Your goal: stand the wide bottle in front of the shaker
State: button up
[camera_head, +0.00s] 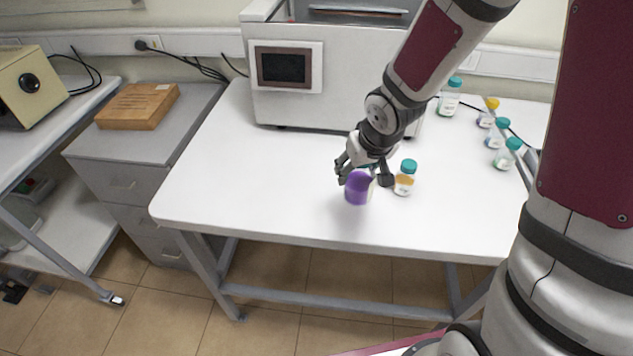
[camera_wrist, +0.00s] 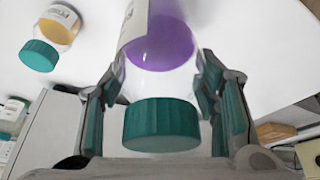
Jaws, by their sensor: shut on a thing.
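The wide bottle (camera_head: 358,189) has purple contents, and its teal cap (camera_wrist: 161,124) shows in the wrist view. My gripper (camera_head: 364,174) is shut on it, with one finger on each side of the clear upper part below the cap. The bottle appears upright at the front part of the white table (camera_head: 240,190). I cannot tell whether its base touches the table. The shaker (camera_head: 330,95) is the large white machine with a dark screen at the back of the table. The bottle is on the near side of it, with clear table between.
A small bottle with orange contents and a teal cap (camera_head: 404,178) stands close to the right of the held bottle. Several capped bottles (camera_head: 503,150) stand at the right side of the table. The left part of the tabletop is clear. A wooden block (camera_head: 138,106) lies on the grey cabinet.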

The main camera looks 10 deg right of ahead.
aim_at(358, 196)
jog(key=shift+n, duration=0.3)
jog(key=s, duration=0.5)
jog(key=shift+s+a+f, duration=0.3)
jog(key=shift+s+f, duration=0.05)
jog(key=shift+f, duration=0.05)
jog(key=shift+w+d+f+p, duration=0.25)
jog(key=shift+w+f, duration=0.6)
jog(key=shift+w, duration=1.75)
jog(key=shift+w+d+f+p, duration=0.2)
jog(key=shift+w+f, duration=0.6)
jog(key=shift+w, duration=1.75)
jog(key=shift+w+d+f+p, duration=0.25)
jog(key=shift+w+f, duration=0.6)
jog(key=shift+w, duration=1.75)
jog(key=shift+a+f, duration=0.1)
jog(key=o, duration=1.5)
jog(key=shift+o, duration=0.2)
